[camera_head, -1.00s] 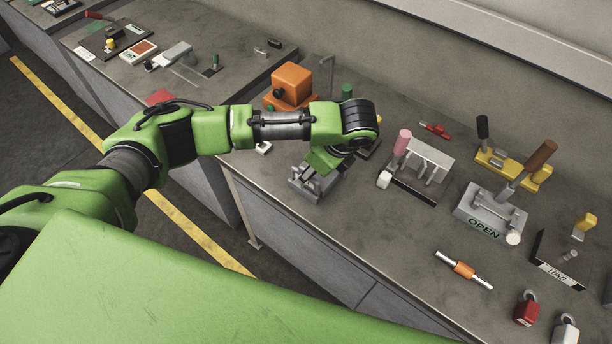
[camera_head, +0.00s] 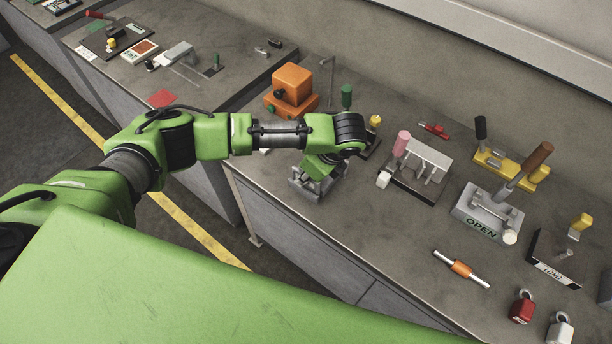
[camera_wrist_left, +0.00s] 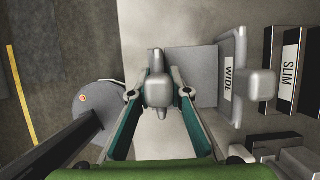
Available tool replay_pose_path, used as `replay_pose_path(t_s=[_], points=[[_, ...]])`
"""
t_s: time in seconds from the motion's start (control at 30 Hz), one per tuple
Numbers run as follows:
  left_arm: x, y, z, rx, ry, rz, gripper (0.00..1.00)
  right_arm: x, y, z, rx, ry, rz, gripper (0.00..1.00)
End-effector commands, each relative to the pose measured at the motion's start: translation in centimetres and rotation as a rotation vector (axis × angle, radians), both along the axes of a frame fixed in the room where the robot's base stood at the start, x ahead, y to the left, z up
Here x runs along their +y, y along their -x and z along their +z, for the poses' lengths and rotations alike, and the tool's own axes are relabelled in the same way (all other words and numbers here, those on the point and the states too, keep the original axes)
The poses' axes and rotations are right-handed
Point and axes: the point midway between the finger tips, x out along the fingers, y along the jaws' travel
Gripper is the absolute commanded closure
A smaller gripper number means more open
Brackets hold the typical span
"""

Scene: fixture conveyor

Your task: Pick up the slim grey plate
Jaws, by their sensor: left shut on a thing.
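My left gripper (camera_wrist_left: 158,95) is shut on a rounded grey knob (camera_wrist_left: 158,88) at the centre of the left wrist view. A flat square grey plate (camera_wrist_left: 200,75) shows just beside the knob; I cannot tell whether they are joined. To its right stands a grey piece labelled WIDE (camera_wrist_left: 227,85), and further right a dark block labelled SLIM (camera_wrist_left: 288,70). In the head view my left gripper (camera_head: 316,176) points down at a grey fixture (camera_head: 306,190) near the bench's front edge, and my wrist hides most of it. My right gripper is not in view.
An orange box (camera_head: 292,84) stands behind my forearm. To the right are a fixture with a pink handle (camera_head: 400,145), a grey OPEN fixture (camera_head: 485,215), a yellow clamp (camera_head: 510,168) and an orange-banded rod (camera_head: 461,268).

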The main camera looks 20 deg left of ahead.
Motion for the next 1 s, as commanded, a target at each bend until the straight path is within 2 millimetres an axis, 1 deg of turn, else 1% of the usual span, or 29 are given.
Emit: replay_pose_path(t_s=[0.17,0.27,0.33,0.37,0.47,0.57,0.67,0.7,0.8,0.9,1.0], points=[[0.0,-0.1,0.9,-0.003,0.002,0.001,1.00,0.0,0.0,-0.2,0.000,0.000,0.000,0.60],[-0.1,-0.2,2.0,-0.003,0.002,0.001,1.00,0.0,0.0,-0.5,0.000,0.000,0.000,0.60],[-0.1,-0.1,3.1,-0.003,0.002,-0.001,1.00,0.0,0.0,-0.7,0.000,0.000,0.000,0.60],[-0.2,0.2,3.4,-0.002,0.004,-0.002,1.00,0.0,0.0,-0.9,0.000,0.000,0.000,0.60],[-0.6,1.4,4.7,-0.003,0.004,-0.004,1.00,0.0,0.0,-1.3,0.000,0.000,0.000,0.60],[-1.0,2.9,6.6,-0.003,0.004,-0.005,1.00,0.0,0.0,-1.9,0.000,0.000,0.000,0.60],[-1.6,4.9,9.1,-0.006,0.004,-0.007,1.00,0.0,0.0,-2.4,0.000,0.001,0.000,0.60],[-1.8,5.9,10.1,-0.007,0.001,-0.010,1.00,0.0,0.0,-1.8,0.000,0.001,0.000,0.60],[-2.5,8.3,11.0,-0.006,-0.001,-0.009,1.00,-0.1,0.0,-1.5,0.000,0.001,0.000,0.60],[-3.0,10.3,11.8,-0.005,0.001,-0.006,1.00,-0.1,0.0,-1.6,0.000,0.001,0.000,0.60],[-3.4,11.8,12.4,-0.004,0.000,-0.004,1.00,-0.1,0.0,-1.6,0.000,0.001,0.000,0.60]])
